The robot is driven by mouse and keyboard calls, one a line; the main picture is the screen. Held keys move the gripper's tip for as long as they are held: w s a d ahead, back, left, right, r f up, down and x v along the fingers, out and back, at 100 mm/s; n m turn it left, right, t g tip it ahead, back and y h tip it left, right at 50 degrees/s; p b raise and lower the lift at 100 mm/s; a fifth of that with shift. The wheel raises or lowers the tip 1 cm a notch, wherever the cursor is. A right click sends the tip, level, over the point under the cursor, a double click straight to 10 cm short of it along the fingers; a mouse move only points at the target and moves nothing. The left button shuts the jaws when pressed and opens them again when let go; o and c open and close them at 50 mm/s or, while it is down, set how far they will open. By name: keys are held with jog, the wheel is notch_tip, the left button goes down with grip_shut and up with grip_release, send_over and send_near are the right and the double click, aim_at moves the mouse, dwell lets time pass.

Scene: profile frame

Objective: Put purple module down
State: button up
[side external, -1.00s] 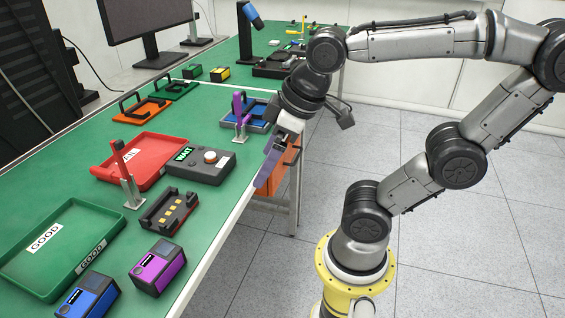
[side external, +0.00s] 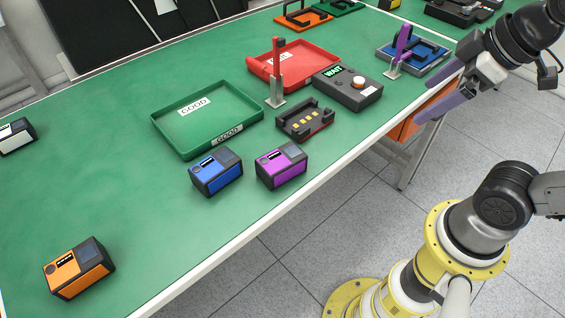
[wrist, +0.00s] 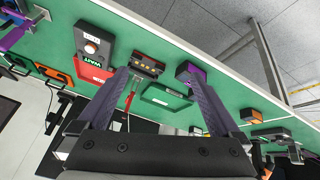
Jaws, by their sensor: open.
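The purple module (side external: 282,166) sits upright on the green table, close to the right of the blue module (side external: 215,171) and in front of the black dock (side external: 305,121) with yellow contacts. My gripper (side external: 422,104) is open and empty, beyond the table's near edge at the right, well apart from the purple module. In the wrist view, my gripper (wrist: 157,76) shows its two purple-grey fingers spread wide with nothing held. The purple module (wrist: 188,71) shows there beside the right fingertip, partly hidden by that finger.
A green GOOD tray (side external: 207,117), a red tray (side external: 318,60) and a grey box with a WAIT display (side external: 348,88) stand behind. An orange module (side external: 78,268) sits at front left, a white one (side external: 17,136) at far left. Table around the orange module is clear.

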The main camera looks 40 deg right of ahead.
jog(key=w+a+r+n+g+y, duration=0.1)
jog(key=w+a+r+n+g, duration=0.2)
jog(key=w+n, duration=0.5)
jog(key=n+g, duration=0.2)
jog(key=n, duration=0.2)
send_over(282, 157)
jog(key=d, duration=0.3)
notch_tip(282, 157, down, 9)
jog(key=shift+g, duration=0.3)
jog(key=f, duration=0.2)
jog(key=a+f, duration=0.1)
jog(key=f, duration=0.2)
jog(key=a+f, duration=0.1)
jog(key=f, duration=0.2)
jog(key=shift+f, duration=0.2)
jog(key=shift+a+f, duration=0.2)
jog(key=shift+f, duration=0.8)
jog(key=shift+a+f, duration=0.2)
jog(key=shift+f, duration=0.75)
jog(key=shift+a+f, duration=0.2)
jog(key=shift+f, duration=0.8)
grip_shut()
jog(key=shift+r, duration=0.15)
